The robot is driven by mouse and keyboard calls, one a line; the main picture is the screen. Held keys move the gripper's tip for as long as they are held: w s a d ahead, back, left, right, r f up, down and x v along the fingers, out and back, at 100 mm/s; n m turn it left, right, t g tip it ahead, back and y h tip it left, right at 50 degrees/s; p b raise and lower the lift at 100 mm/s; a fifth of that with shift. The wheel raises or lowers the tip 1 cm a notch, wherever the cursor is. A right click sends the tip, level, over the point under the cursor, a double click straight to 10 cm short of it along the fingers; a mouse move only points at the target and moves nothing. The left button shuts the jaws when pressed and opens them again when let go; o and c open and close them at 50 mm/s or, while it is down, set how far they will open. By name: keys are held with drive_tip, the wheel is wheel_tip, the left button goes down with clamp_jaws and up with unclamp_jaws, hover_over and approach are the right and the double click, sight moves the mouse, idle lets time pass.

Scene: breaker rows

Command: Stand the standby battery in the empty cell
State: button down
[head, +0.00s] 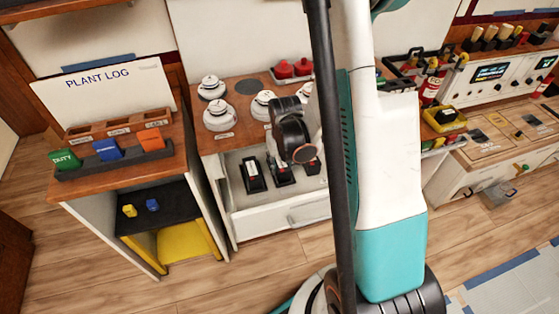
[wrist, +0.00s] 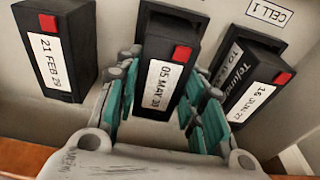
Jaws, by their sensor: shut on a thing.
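My gripper (wrist: 160,95) is shut on a black battery (wrist: 168,62) with a red terminal and the label "05 MAY 30". Its teal-padded fingers lie on both sides of the battery. A dark opening shows behind this battery; how deep it sits there cannot be told. A battery labelled "21 FEB 29" (wrist: 60,48) stands to the left. A battery labelled "16 JUN 27" (wrist: 250,85) stands to the right below the "CELL 1" plate (wrist: 268,12). In the head view my gripper (head: 290,150) is above the battery shelf, its fingers mostly hidden.
A plant log desk (head: 110,150) is at left, a control console (head: 500,75) at right. The wooden floor in front looks clear.

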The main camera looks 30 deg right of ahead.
sight(282, 165)
drive_tip(key=shift+f, duration=0.1)
drive_tip(key=c, duration=1.1)
unclamp_jaws()
drive_tip(key=shift+o, duration=0.2)
wheel_tip(282, 165, up, 12)
drive_tip(key=s+p, duration=0.1)
drive_tip(key=p, duration=0.3)
drive_tip(key=shift+s+a+p, duration=0.3)
drive_tip(key=shift+s+p, duration=0.05)
drive_tip(key=shift+s, duration=0.05)
